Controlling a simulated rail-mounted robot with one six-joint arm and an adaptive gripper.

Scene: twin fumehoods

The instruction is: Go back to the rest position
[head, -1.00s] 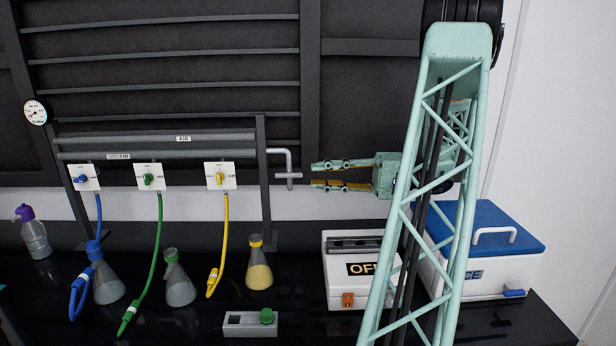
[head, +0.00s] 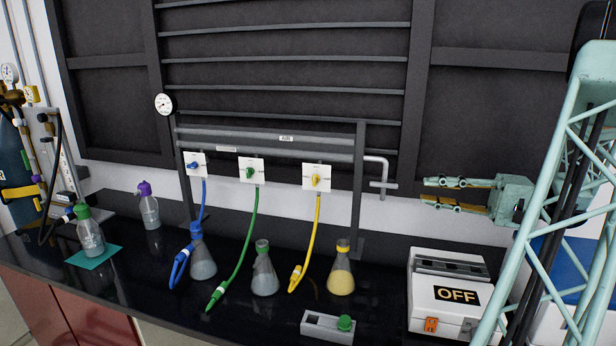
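My gripper (head: 424,191) is at the right in the head view, with its fingers pointing left. The two fingers are parallel with a clear gap between them. Nothing shows between them, so it is open and empty. It is in the air above the bench, to the right of a grey bent pipe handle (head: 383,172) and above the white box marked OFF (head: 447,262). A gap shows between fingertips and handle in the picture. My pale green lattice arm link rises at the right edge and hides part of the blue-lidded box (head: 572,255).
Flasks with a blue (head: 202,262), a green (head: 264,275) and a yellow (head: 341,275) neck stand on the black bench (head: 150,290). Coloured hoses hang from the valve plates. A small block with a green knob (head: 328,325) lies in front. Two spray bottles stand left, near a gas cylinder (head: 15,170).

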